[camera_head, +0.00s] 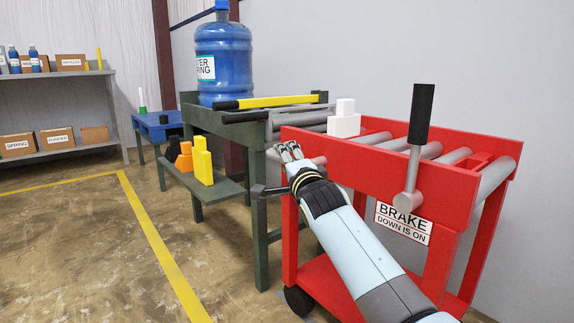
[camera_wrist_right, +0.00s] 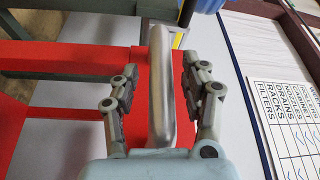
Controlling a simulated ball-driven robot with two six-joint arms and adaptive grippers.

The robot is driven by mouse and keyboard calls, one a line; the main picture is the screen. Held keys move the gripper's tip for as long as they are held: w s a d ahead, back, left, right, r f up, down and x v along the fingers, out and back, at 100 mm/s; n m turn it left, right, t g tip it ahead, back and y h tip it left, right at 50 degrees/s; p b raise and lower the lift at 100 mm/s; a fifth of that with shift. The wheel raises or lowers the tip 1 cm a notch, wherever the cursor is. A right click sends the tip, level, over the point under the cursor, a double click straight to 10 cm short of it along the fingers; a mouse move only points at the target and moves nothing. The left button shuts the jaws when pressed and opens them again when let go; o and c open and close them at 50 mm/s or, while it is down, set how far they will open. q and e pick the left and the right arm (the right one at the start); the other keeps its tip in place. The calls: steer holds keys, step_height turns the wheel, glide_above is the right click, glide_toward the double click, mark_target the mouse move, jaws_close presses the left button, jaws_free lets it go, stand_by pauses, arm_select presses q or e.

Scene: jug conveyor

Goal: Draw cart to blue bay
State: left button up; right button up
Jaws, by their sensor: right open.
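The red cart (camera_head: 300,255) stands at the right with grey rollers on top. Its brake lever (camera_head: 420,115) has a black grip that points up, above a label (camera_head: 402,222) reading "BRAKE DOWN IS ON". My right gripper (camera_head: 289,152) is at the cart's left end. In the right wrist view my right gripper (camera_wrist_right: 160,68) is open, with a silver bar handle (camera_wrist_right: 160,95) between its fingers and gaps at both sides. The handle is in front of red cart surface (camera_wrist_right: 80,125). I cannot make out a marked blue bay. My left gripper is not in view.
A green roller stand (camera_head: 262,245) is just left of the cart and holds a blue water jug (camera_head: 223,62) and a yellow bar (camera_head: 270,101). Yellow and orange blocks (camera_head: 203,165) sit on its lower shelf. Floor at the left is open, with a yellow line (camera_head: 155,240).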

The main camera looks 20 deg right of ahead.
steer(key=shift+w, duration=0.25)
jaws_close()
stand_by(0.3)
